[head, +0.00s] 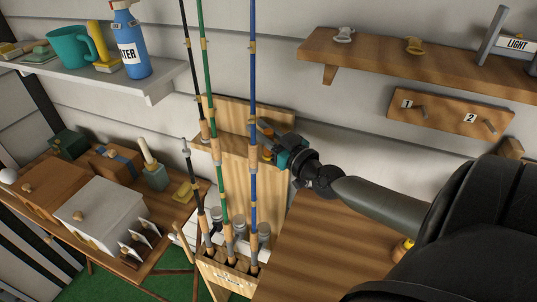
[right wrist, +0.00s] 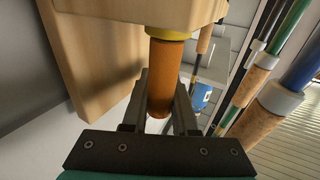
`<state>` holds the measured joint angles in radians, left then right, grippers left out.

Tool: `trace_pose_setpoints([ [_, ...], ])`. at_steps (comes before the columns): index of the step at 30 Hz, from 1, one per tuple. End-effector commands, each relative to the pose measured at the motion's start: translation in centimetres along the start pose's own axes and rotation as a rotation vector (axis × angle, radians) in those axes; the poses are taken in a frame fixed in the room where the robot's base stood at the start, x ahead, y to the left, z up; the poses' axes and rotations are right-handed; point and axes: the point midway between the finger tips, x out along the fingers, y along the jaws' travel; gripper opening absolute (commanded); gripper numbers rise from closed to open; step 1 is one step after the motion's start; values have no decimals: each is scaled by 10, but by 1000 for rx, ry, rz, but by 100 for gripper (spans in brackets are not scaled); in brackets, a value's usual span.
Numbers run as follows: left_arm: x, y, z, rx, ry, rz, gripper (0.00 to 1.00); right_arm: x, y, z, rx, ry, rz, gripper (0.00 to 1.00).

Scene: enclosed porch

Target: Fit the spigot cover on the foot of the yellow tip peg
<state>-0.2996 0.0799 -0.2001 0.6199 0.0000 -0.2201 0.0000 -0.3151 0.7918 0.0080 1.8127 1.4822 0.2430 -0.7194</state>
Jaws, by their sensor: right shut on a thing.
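My right gripper (head: 268,138) reaches the upper part of the wooden rod rack from the right. In the right wrist view, its two fingers (right wrist: 160,110) are shut on an orange-brown cylinder, which looks like the spigot cover (right wrist: 163,75). The cylinder stands upright in that picture, with its rounded free end between the fingers. Its other end meets a yellow collar (right wrist: 167,33) on the pale wooden piece (right wrist: 130,12) above. The collar looks like the foot of the yellow tip peg. I cannot tell how deeply the two are joined. My left gripper is not in view.
Black, green (head: 211,90) and blue (head: 252,80) rods stand in the rack (head: 268,185), close to my right gripper. A wooden wall shelf (head: 385,55) and a numbered hook board (head: 450,113) are at right. A cluttered table (head: 130,255) is at left.

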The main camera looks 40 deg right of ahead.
Motion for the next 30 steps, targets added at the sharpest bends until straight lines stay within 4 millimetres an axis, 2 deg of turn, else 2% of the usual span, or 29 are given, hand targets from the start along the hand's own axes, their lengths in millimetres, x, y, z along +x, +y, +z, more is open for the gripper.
trace_pose_setpoints([
  [1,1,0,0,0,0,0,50,0,0,1,0,0,0,0],
  [2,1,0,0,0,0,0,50,0,0,1,0,0,0,28],
  [11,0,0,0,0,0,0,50,0,0,1,0,0,0,62],
  [21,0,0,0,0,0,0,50,0,1,0,-1,1,3,62],
  [22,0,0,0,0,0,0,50,0,1,0,-1,1,3,57],
  [30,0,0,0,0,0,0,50,0,2,0,-1,2,6,87],
])
